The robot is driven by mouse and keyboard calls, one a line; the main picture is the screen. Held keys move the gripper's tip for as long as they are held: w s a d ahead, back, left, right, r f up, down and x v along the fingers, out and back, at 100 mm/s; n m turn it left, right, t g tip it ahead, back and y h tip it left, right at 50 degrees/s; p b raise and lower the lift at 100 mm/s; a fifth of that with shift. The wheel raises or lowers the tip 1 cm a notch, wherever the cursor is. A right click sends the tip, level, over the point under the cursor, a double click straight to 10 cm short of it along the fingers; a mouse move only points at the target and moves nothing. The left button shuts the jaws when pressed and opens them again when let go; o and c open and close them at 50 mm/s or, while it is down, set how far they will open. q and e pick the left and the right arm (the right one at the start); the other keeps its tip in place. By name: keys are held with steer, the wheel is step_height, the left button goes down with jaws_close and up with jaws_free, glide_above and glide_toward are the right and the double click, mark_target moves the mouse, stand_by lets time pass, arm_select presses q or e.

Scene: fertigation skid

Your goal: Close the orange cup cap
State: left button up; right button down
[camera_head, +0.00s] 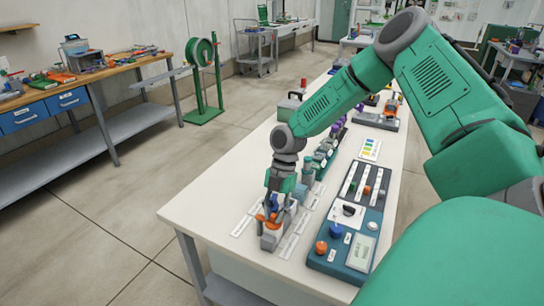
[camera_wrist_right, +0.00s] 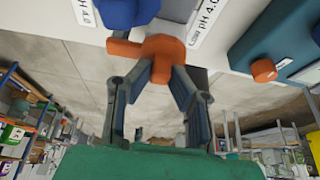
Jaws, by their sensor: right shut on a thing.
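My right gripper (camera_head: 275,205) points down at the near left end of the white table. In the right wrist view its two fingers (camera_wrist_right: 156,72) close on an orange cap-like part (camera_wrist_right: 148,47). Orange also shows beside the fingers in the head view (camera_head: 262,218), above a small grey block (camera_head: 270,241). A blue rounded part (camera_wrist_right: 116,10) is close beside the orange part in the wrist view. The fingers and wrist hide much of the cup, so I cannot tell how the cap sits on it. My left gripper is not in view.
A teal control panel (camera_head: 318,262) with an orange knob (camera_head: 321,247) and a blue knob (camera_head: 336,230) lies right of the gripper. Flat white labels lie around the block, one reading pH 4.0 (camera_wrist_right: 207,22). Bottles stand behind. The table's left edge is close.

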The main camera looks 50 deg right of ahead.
steer(key=shift+w+d+r, duration=0.1)
steer(key=shift+w, duration=0.15)
steer(key=c, duration=1.5)
jaws_free()
steer(key=shift+s+d, duration=0.1)
steer(key=v, duration=1.1)
steer(key=shift+d+r, duration=0.25)
steer(key=shift+r, duration=0.05)
